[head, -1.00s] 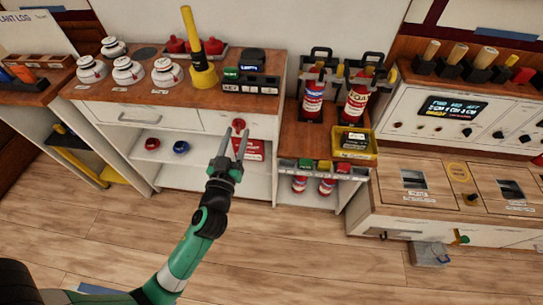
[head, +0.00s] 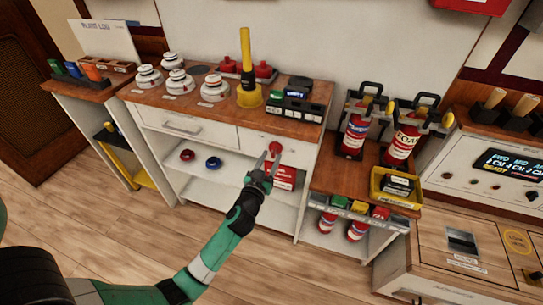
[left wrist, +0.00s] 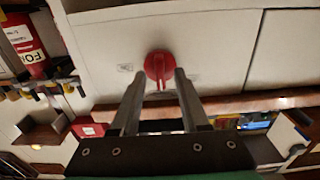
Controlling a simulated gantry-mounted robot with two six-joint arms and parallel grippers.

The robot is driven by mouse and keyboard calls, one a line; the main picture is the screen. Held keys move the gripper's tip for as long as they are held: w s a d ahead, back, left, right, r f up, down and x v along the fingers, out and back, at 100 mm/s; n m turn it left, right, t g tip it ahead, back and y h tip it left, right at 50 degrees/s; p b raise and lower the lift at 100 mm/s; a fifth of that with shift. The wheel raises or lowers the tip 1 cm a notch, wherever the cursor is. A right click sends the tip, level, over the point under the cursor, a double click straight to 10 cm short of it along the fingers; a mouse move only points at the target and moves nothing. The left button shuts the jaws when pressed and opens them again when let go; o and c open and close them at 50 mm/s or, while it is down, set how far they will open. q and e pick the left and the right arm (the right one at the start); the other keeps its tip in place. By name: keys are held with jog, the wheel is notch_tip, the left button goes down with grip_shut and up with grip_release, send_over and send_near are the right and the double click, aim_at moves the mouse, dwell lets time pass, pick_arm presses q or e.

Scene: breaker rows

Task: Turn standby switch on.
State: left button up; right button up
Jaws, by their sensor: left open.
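A red rotary knob (head: 275,148) sits on the white front panel at the right of the wooden-topped cabinet. In the left wrist view the knob (left wrist: 158,67) has a raised grip bar, with small unreadable labels on either side. My left gripper (head: 267,162) is open and points at the knob. In the left wrist view its two fingers (left wrist: 160,88) straddle the line to the knob, with their tips near its lower edge; contact cannot be told. The gripper is empty. My right gripper is not in view.
A yellow-handled tool (head: 248,75) and white domed units (head: 215,88) stand on the cabinet top. Red extinguishers (head: 356,132) and a yellow tray (head: 396,186) are to the right. Below the knob, the open shelf holds a red box (head: 284,177). The floor in front is clear.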

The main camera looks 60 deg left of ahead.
pick_arm(q)
jog(key=shift+w+a, duration=0.5)
grip_shut()
jog(key=shift+m, duration=0.4)
jog(key=m, duration=0.3)
jog(key=shift+m, duration=0.3)
jog(key=m, duration=0.4)
jog(key=shift+p, duration=0.3)
jog(key=m+p, duration=0.1)
jog(key=m, duration=0.4)
jog(key=shift+r, duration=0.1)
jog(key=shift+m+p, duration=0.4)
jog(key=shift+m, duration=1.9)
